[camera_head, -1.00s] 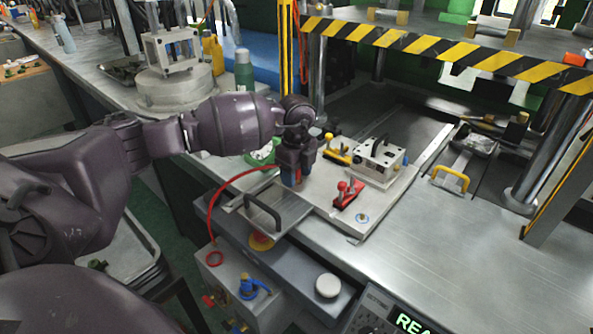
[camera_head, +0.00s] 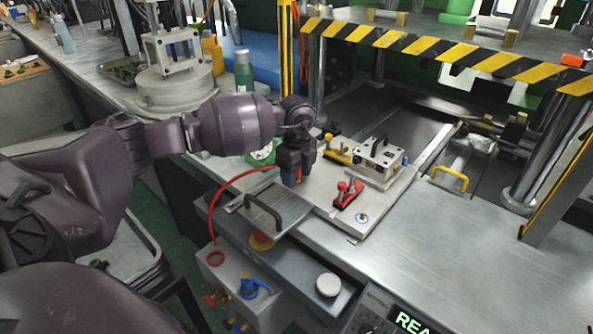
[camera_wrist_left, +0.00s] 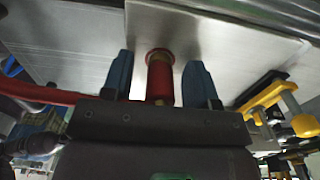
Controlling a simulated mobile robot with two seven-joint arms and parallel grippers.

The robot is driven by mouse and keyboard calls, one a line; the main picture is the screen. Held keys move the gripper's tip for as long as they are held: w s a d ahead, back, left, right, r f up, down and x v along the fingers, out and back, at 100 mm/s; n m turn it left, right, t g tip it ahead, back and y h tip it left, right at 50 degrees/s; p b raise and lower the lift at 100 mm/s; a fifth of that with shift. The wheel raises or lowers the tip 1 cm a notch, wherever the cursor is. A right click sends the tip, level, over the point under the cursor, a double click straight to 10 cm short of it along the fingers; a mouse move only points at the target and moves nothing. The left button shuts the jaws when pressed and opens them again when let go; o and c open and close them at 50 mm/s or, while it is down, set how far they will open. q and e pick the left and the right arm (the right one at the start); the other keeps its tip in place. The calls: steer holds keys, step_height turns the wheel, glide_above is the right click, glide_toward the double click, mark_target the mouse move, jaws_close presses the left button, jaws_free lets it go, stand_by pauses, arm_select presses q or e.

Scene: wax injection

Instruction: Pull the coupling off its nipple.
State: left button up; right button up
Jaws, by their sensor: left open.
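My left gripper (camera_head: 291,181) is over the light plate on the bench, pointing down. In the left wrist view its two blue fingers (camera_wrist_left: 160,84) are open, one on each side of a red cylindrical coupling (camera_wrist_left: 160,76). A gap shows between the coupling and each finger. The coupling's flanged end is near the bright metal plate. The nipple is hidden. A red hose (camera_head: 222,193) arches from a red ring on the grey box to the gripper. In the head view the fingers hide the coupling. My right gripper is not in view.
A red toggle clamp (camera_head: 347,194), a yellow clamp (camera_head: 337,152) and a metal block with a black handle (camera_head: 380,163) stand right of the gripper. A plate with a dark handle (camera_head: 262,212) lies in front.

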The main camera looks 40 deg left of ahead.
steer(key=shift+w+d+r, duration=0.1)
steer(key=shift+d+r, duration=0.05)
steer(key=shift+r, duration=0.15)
arm_select(q)
steer(key=shift+c, duration=0.2)
jaws_close()
stand_by(0.3)
steer(key=shift+r+p, duration=0.2)
steer(key=shift+p, duration=0.1)
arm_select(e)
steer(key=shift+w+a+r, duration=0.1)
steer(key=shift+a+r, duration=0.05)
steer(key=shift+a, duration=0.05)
